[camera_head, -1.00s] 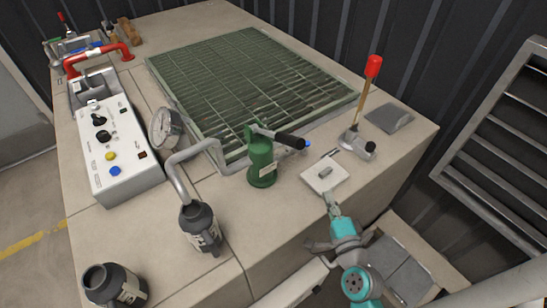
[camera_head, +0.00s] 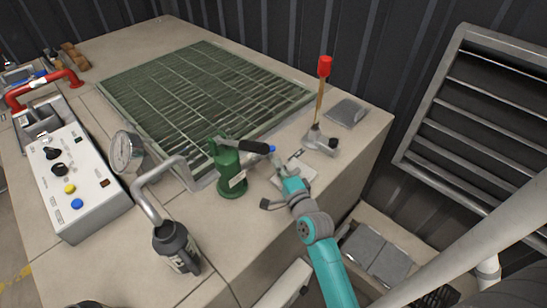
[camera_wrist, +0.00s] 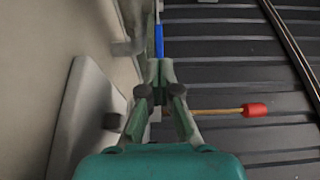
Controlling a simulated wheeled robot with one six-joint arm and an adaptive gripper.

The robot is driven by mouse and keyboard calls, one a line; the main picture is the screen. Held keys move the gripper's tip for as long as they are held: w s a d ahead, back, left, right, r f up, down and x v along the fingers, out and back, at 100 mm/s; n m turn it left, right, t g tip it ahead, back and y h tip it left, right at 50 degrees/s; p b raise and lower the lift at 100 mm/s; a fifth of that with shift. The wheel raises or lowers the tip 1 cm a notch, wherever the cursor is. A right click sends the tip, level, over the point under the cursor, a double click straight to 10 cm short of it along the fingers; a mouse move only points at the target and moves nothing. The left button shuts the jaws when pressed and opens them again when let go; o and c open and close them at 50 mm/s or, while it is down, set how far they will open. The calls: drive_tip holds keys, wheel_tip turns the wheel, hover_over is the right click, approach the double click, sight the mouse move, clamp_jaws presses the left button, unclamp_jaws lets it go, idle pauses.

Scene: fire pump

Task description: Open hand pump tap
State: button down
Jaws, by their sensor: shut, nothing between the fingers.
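A green hand pump (camera_head: 232,178) with a black handle (camera_head: 246,146) stands on the bench in the head view. A small blue piece (camera_head: 271,149), which looks like the tap lever, shows by the handle's end. My gripper (camera_head: 277,163) is just in front of it, above the bench. In the wrist view my gripper (camera_wrist: 160,66) is shut and empty, its fingertips together. The blue lever (camera_wrist: 158,40) lies straight beyond the fingertips; whether they touch it I cannot tell. The tap's body is mostly hidden.
A red-topped lever (camera_head: 324,68) stands behind and right of my gripper. A pale plate (camera_head: 305,170) lies beneath my gripper. A green grating (camera_head: 190,95), a gauge (camera_head: 126,152) and a control box (camera_head: 75,185) are to the left. A louvred panel (camera_head: 490,110) is at right.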

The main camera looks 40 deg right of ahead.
sight(274, 150)
drive_tip(key=shift+x, duration=1.9)
drive_tip(key=shift+w+d, duration=0.3)
drive_tip(key=shift+d, duration=0.15)
drive_tip(key=shift+w+d, duration=0.55)
drive_tip(key=shift+w, duration=0.05)
